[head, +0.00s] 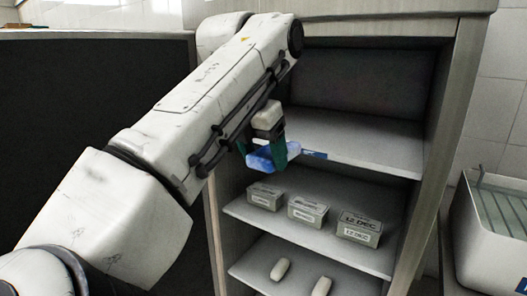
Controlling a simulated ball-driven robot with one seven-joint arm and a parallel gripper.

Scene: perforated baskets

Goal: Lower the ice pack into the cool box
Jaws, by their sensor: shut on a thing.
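My gripper (264,150) has green fingers and is shut on a blue ice pack (262,161). It holds the pack in front of the shelf unit, at about the height of its upper shelf. My arm hides part of the gripper. A white open box (486,248), which appears to be the cool box, stands at the right edge and is cut off by the frame. Its inside looks pale green and ribbed. The ice pack is well to the left of this box, apart from it.
A dark panel (90,85) fills the left.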

